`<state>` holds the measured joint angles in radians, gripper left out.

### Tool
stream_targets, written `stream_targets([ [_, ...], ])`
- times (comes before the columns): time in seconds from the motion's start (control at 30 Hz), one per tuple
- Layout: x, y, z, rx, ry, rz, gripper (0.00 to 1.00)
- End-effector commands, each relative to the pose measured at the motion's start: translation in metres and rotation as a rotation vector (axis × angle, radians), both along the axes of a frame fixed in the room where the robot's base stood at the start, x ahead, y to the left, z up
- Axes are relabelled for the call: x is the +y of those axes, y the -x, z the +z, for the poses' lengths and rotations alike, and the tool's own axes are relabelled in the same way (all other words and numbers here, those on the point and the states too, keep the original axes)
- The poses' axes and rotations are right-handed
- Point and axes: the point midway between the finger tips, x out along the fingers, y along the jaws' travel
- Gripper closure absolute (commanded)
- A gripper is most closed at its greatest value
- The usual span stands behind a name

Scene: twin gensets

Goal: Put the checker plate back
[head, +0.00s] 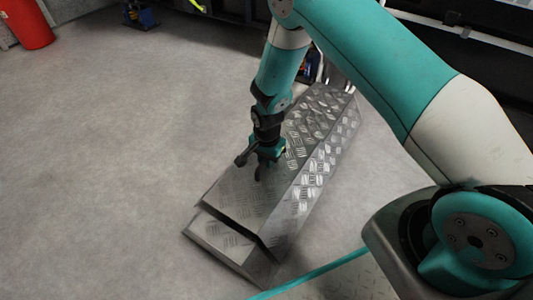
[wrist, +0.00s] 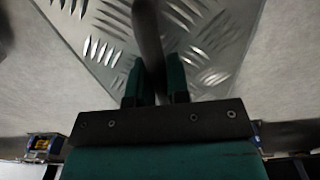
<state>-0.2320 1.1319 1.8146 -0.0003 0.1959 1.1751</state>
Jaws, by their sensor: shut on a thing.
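The checker plate (head: 240,195) is a long, shiny metal sheet with a raised tread pattern. In the head view it runs from the lower middle up to the right, over a second patterned metal surface (head: 222,240) that shows below its near end. My gripper (head: 260,168) points down over its middle. In the wrist view the plate (wrist: 108,22) fills the upper middle, and my gripper (wrist: 153,85) is shut on a dark bar (wrist: 148,35), which looks like the plate's handle. Where the bar joins the plate is hidden.
A red cylinder (head: 28,22) stands at the far left. A small blue and dark object (head: 140,14) sits on the floor at the back. Dark equipment lines the back right. The grey concrete floor (head: 100,150) left of the plate is clear.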

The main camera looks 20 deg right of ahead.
Motion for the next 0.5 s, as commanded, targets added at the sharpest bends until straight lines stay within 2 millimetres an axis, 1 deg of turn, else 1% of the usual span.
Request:
stream_targets([
  [0.03,0.000,-0.001,-0.006,-0.003,-0.001,0.000,1.00],
  [0.17,0.000,-0.001,-0.010,-0.004,-0.001,0.000,1.00],
  [0.27,0.000,-0.001,-0.018,-0.003,-0.001,0.000,1.00],
  [0.4,0.000,-0.001,-0.039,-0.002,0.000,0.001,1.00],
  [0.5,0.000,-0.001,-0.051,-0.002,0.000,0.001,1.00],
])
